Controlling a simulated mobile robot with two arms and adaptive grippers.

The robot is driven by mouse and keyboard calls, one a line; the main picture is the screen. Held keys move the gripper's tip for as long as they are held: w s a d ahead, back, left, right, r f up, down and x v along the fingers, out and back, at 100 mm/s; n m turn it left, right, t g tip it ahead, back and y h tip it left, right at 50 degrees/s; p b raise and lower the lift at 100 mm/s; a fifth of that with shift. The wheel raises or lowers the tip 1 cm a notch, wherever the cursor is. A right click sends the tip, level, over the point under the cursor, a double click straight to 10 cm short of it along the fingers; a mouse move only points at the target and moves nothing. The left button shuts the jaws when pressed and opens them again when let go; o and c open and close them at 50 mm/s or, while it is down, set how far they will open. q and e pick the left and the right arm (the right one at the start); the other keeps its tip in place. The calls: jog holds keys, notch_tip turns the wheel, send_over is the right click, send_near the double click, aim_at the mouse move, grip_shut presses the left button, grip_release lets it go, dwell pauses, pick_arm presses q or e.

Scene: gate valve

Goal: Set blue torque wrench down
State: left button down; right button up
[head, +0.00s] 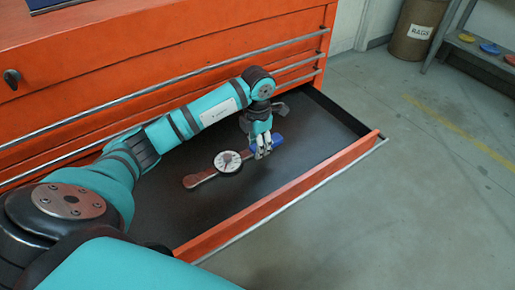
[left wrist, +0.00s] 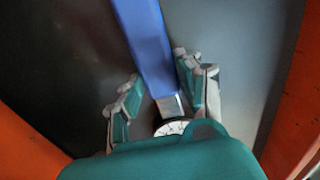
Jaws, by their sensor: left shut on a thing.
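The blue torque wrench (head: 229,162) is in the open drawer (head: 318,128), with its round white dial towards the left and its blue handle towards the right. My left gripper (head: 262,153) points down into the drawer and is shut on the blue handle. In the left wrist view, the handle (left wrist: 146,42) runs between the fingers of my left gripper (left wrist: 158,88), and the dial is partly hidden by my gripper body. The wrench lies close over the drawer floor; I cannot tell whether it touches it. My right gripper is not in view.
The orange tool chest (head: 150,60) stands behind the drawer. The drawer's front panel (head: 285,195) bounds it on the near right side. The black drawer floor around the wrench is clear. A brown rag bin (head: 416,32) and a shelf with coloured discs (head: 488,48) stand at the far right.

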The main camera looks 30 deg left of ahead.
pick_arm(q)
jog(key=c, duration=0.9)
grip_release()
jog(key=shift+f, duration=0.15)
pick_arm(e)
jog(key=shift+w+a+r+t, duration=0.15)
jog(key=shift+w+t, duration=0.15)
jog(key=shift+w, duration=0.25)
pick_arm(q)
jog(key=shift+o, duration=0.2)
jog(key=shift+r, duration=0.35)
notch_tip(320, 180, up, 4)
jog(key=shift+r+p, duration=0.1)
jog(key=shift+p, duration=0.55)
notch_tip(320, 180, up, 7)
jog(key=p, duration=0.1)
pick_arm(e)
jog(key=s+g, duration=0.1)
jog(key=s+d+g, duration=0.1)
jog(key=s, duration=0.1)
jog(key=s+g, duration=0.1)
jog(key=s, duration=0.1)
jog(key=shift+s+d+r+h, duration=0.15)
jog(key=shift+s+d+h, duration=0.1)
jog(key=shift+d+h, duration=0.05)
